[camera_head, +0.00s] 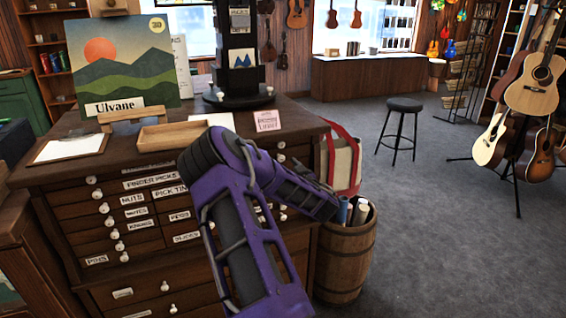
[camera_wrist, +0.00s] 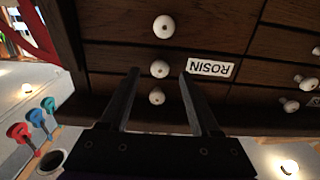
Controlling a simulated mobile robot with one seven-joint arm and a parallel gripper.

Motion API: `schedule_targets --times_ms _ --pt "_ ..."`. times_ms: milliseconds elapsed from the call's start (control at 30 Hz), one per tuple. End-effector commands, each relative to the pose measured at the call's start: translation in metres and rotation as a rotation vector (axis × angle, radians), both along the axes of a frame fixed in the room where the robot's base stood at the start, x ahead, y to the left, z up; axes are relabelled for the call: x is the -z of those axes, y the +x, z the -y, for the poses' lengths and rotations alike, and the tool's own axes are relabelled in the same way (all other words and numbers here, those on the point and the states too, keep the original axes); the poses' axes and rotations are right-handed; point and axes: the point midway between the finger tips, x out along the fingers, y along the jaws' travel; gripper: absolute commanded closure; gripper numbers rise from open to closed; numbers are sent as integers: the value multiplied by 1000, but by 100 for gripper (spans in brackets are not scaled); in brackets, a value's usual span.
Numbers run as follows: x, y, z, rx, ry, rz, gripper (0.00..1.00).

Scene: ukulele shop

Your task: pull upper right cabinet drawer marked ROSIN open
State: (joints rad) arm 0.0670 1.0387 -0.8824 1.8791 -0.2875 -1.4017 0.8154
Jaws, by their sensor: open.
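The dark wood cabinet (camera_head: 78,212) stands at the left in the head view, with rows of small labelled drawers and white round knobs. My arm covers most of its right-hand drawers there. In the wrist view, which is upside down, the ROSIN label (camera_wrist: 210,67) sits on a drawer front that looks flush with its neighbours. A white knob (camera_wrist: 160,68) is beside the label. My gripper (camera_wrist: 158,73) is open, and its two fingertips appear on either side of that knob. I cannot tell whether they touch it. My fingertips are not clear in the head view.
Other knobs (camera_wrist: 164,26) sit close by on neighbouring drawers. A wooden barrel (camera_head: 343,258) with rolled tubes and a red-edged bag (camera_head: 344,160) stand against the cabinet's right side. A wooden tray (camera_head: 172,134) and a clipboard (camera_head: 67,148) lie on top.

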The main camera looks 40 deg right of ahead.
Motion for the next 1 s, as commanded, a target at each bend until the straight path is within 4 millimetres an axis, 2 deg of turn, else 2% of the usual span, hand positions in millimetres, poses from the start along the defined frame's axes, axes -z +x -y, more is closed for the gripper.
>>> schedule_targets --times_ms 100,200,567,900,1000 --pt "1 16 4 -1 -2 0 36" --pt "0 24 6 -1 -1 0 36" --pt "0 28 7 0 0 0 36" --pt "0 28 7 0 0 0 98" --pt "0 28 7 0 0 0 100"
